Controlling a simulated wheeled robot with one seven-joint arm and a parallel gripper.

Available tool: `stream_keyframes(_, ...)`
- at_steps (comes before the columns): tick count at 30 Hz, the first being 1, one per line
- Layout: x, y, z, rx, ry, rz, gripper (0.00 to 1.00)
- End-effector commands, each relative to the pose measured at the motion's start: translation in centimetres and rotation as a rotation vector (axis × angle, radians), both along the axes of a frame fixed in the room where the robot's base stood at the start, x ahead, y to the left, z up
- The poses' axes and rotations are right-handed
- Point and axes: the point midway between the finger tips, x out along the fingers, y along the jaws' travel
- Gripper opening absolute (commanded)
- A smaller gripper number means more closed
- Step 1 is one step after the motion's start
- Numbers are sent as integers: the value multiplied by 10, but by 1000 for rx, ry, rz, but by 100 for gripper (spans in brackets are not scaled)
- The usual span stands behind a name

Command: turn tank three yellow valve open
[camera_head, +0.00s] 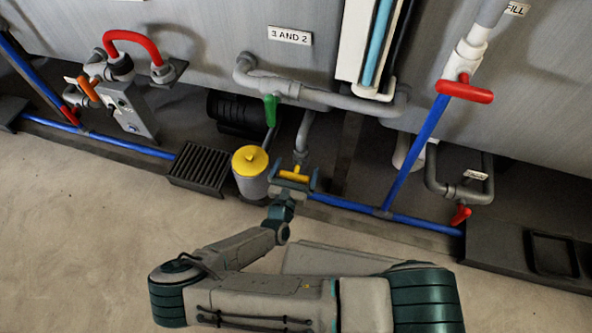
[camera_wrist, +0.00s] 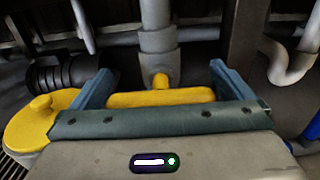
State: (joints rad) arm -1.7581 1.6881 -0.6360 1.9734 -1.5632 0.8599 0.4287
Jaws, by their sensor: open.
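The yellow valve handle (camera_head: 294,176) sits low on a grey pipe, below the sign reading "3 AND 2". In the wrist view the yellow handle (camera_wrist: 160,97) lies crosswise between my gripper's two blue fingers, with its stem on the grey pipe behind. My gripper (camera_head: 293,178) is open, with one finger near each end of the handle. My gripper also shows in the wrist view (camera_wrist: 160,88). A small gap seems to remain at each end, but I cannot tell whether a finger touches. The palm hides the handle's near side.
A yellow-lidded canister (camera_head: 250,162) stands just left of my gripper, beside a black floor grate (camera_head: 200,167). A green valve handle (camera_head: 270,109) is above. A blue pipe (camera_head: 415,152) and red handles (camera_head: 464,92) are to the right.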

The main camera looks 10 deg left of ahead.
Motion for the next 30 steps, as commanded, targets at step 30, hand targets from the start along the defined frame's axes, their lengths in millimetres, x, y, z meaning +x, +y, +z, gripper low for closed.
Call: stream_keyframes(30, 0, 3, 3, -362, 31, -2, 68)
